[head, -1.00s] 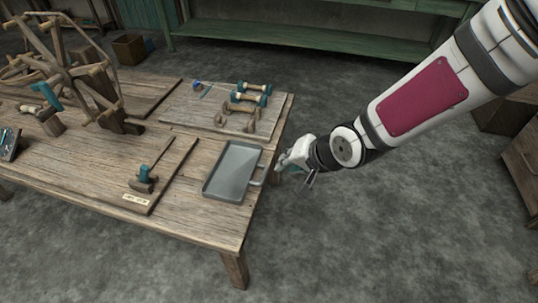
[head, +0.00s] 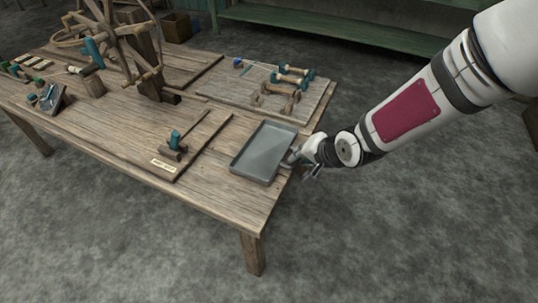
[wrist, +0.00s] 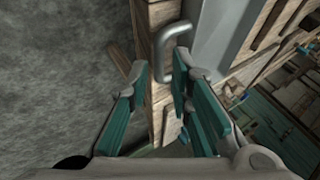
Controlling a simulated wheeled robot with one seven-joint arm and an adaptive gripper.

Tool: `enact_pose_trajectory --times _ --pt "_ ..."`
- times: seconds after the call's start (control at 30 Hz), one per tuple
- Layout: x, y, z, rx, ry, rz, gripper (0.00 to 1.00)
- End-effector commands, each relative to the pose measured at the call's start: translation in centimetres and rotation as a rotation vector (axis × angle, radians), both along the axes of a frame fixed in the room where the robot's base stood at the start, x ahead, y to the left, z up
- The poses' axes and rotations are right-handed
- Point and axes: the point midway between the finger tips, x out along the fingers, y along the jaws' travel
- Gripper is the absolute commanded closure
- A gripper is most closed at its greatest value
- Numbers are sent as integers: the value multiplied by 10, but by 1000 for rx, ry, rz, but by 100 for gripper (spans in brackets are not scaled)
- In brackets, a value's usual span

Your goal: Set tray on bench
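A grey rectangular tray (head: 265,150) with a raised rim lies flat near the right edge of the wooden table (head: 215,190). My gripper (head: 303,163) is at the tray's right side, by its handle, which it partly hides in the head view. In the wrist view my gripper (wrist: 161,72) is open, its teal-padded fingers apart. The tray's looped metal handle (wrist: 164,50) shows just ahead of the gap, close to the right fingertip. Whether a finger touches it I cannot tell. Part of the tray (wrist: 212,35) shows beyond the handle.
A board (head: 222,88) with teal-ended wooden pieces lies behind the tray. A small hammer-like tool (head: 174,146) lies on a labelled board left of it. A wooden wheel frame (head: 120,45) stands at the back left. A green bench (head: 330,28) stands behind.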

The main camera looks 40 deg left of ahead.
Motion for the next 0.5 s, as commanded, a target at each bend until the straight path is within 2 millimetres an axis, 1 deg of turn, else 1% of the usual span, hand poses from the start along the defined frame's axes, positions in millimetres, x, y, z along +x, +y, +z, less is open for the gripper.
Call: enact_pose_trajectory --times 0.03,0.17,0.47,0.5 --pt "0 4 -9 0 -1 1 80" --pt "4 12 -19 -1 1 -1 80" --pt "6 14 -21 0 0 -2 80" --pt "6 14 -21 0 0 -2 87"
